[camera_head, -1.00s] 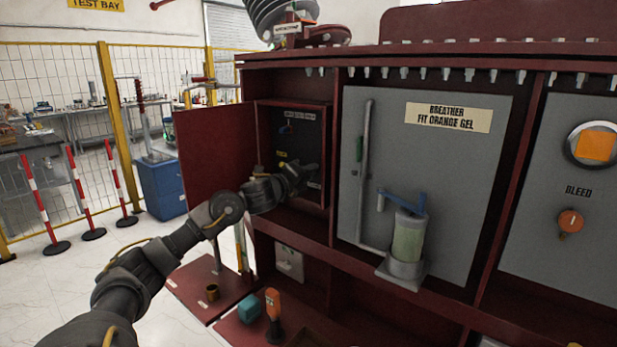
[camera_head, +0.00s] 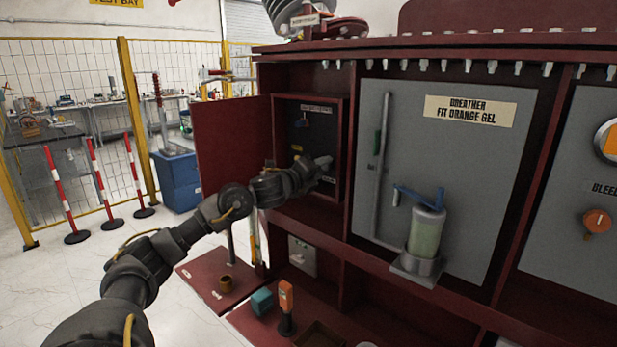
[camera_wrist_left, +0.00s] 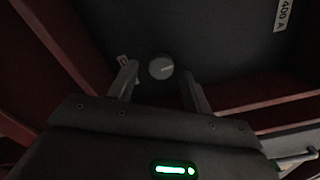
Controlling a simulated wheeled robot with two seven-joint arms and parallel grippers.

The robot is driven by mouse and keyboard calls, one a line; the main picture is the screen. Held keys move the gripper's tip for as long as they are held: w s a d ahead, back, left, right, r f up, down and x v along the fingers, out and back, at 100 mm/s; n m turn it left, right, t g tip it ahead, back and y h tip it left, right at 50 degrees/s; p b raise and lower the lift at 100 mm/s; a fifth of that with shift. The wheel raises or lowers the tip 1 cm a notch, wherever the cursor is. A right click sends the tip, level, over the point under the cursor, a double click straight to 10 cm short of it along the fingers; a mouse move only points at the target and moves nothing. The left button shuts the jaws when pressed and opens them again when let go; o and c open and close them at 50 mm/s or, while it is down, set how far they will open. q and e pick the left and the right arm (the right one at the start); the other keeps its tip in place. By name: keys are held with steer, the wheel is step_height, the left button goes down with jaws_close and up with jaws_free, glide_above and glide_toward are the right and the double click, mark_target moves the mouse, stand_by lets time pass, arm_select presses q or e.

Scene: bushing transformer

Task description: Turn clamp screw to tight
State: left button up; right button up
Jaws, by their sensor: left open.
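A round grey knob or screw head (camera_wrist_left: 161,67) faces me in the left wrist view, on a dark panel (camera_wrist_left: 215,45). I cannot read its mark, nor tell whether it is the clamp screw. My left gripper (camera_head: 323,166) reaches into the open red compartment at the cabinet's left. In the wrist view its fingers are open, one on either side of the knob, with no clear contact. In the head view the gripper hides part of the panel. A breather (camera_head: 426,233) with a blue bracket (camera_head: 420,198) stands on the grey door to the right. My right gripper is not in view.
The open red door (camera_head: 232,145) stands left of the compartment, close to my arm. Red walls frame the panel closely. Below are a teal block (camera_head: 262,301) and an orange-topped tool (camera_head: 286,300). Striped posts and a blue cabinet (camera_head: 178,182) stand on the floor at left.

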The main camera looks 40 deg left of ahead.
arm_select(q)
steer(key=s+b, duration=0.4)
steer(key=s, duration=0.5)
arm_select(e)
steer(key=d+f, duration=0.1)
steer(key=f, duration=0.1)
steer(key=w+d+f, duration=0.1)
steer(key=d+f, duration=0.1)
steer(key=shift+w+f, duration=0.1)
arm_select(q)
steer(key=shift+d, duration=0.1)
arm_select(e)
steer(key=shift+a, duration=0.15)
